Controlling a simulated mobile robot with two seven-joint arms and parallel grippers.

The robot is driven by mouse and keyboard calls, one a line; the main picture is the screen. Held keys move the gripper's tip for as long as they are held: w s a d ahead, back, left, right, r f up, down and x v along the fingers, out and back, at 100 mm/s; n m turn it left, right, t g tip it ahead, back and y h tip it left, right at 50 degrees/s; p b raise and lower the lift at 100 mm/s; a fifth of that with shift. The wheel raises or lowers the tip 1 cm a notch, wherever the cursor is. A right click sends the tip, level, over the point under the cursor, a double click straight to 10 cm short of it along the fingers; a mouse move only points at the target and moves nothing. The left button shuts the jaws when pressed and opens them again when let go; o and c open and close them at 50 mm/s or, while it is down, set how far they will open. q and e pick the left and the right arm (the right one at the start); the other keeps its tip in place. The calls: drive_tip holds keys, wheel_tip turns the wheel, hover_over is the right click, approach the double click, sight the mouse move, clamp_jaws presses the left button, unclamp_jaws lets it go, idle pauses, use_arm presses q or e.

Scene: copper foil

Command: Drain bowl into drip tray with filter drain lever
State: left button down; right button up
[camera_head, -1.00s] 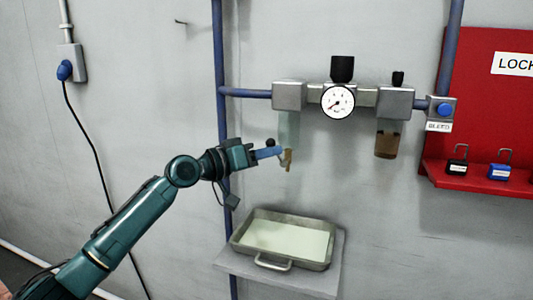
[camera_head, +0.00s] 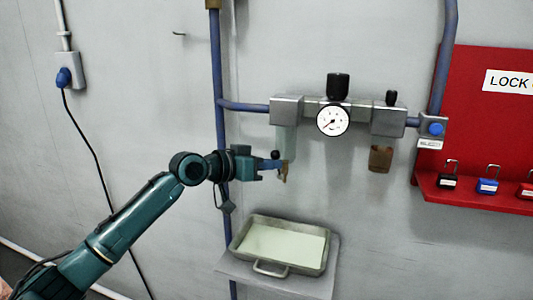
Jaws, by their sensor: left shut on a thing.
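The filter bowl (camera_head: 287,141) is a pale, see-through cup hanging under the left grey block of the air unit. A small brass drain fitting (camera_head: 284,172) shows at its lower end. The drip tray (camera_head: 263,267) is a grey metal pan with a front handle, on a shelf below the bowl. Its inside looks pale green. My right gripper is not in view.
A pressure gauge (camera_head: 333,121) and a brown-bottomed bowl (camera_head: 380,159) sit to the right. A red lockout board (camera_head: 480,125) with several padlocks is at far right. A blue vertical pipe (camera_head: 219,90) runs behind my left wrist.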

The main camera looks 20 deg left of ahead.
use_arm(q)
drive_tip(key=shift+r, duration=0.35)
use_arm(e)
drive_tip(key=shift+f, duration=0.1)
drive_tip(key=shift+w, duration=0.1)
use_arm(q)
drive_tip(key=c, duration=1.6)
unclamp_jaws()
drive_tip(key=shift+w, duration=0.15)
drive_tip(key=shift+c, duration=0.2)
drive_tip(key=shift+o, duration=0.4)
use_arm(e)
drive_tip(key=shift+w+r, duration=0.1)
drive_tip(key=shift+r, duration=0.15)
use_arm(q)
drive_tip(key=shift+s+a+f, duration=0.1)
drive_tip(key=shift+s+f, duration=0.05)
drive_tip(key=shift+s, duration=0.05)
drive_tip(key=b+v, duration=0.3)
drive_tip(key=v, duration=1)
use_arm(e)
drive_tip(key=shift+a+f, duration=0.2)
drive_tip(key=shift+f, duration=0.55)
